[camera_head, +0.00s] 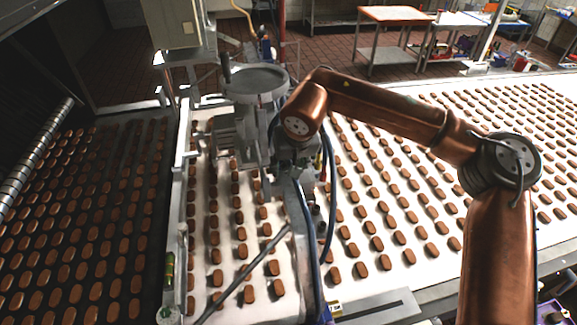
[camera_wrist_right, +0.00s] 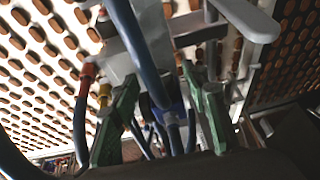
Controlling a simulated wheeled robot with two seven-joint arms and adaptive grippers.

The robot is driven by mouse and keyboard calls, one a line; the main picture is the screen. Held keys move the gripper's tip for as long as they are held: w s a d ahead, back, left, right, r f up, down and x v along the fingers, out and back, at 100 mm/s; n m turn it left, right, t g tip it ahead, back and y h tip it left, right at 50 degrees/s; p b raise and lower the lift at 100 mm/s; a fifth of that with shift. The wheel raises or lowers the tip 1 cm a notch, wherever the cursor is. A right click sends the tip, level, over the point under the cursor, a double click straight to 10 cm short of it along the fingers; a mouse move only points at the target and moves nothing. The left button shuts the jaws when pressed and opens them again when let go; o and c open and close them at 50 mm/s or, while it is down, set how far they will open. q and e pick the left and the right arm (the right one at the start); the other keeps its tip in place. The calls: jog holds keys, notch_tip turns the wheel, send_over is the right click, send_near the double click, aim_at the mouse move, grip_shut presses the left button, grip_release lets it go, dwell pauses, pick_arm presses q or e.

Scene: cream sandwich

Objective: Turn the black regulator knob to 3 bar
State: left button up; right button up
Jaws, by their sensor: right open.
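My right arm (camera_head: 385,108) is copper-coloured and reaches in from the right in the head view. Its gripper (camera_head: 293,155) is over the metal machine beside the belt, mostly hidden by the wrist and hoses. In the right wrist view the green fingers of the right gripper (camera_wrist_right: 161,78) are spread apart. A blue and dark fitting (camera_wrist_right: 168,112) with hoses shows between them. I cannot tell whether it is the regulator, or whether the fingers touch it. The black knob and its scale cannot be made out clearly. My left gripper is not in view.
Blue hoses (camera_wrist_right: 130,35) run close past the fingers. White belts (camera_head: 400,180) with rows of brown biscuits lie around the machine, and a dark belt (camera_head: 85,225) is at left. An orange-topped table (camera_head: 394,14) stands behind.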

jog(key=shift+c, duration=0.7)
grip_shut()
jog(key=shift+w+d+f+m+y+b, duration=0.1)
jog(key=shift+d+f+m+y+b, duration=0.05)
jog(key=shift+y+b, duration=0.4)
jog(key=shift+d+f+m+y+b, duration=0.15)
jog(key=shift+y+b, duration=0.25)
jog(key=shift+y, duration=0.25)
jog(key=shift+r+g+y+b, duration=0.15)
jog(key=shift+g+y+b, duration=0.15)
jog(key=shift+y+b, duration=0.45)
jog(key=shift+r, duration=0.1)
jog(key=shift+o, duration=0.7)
grip_release()
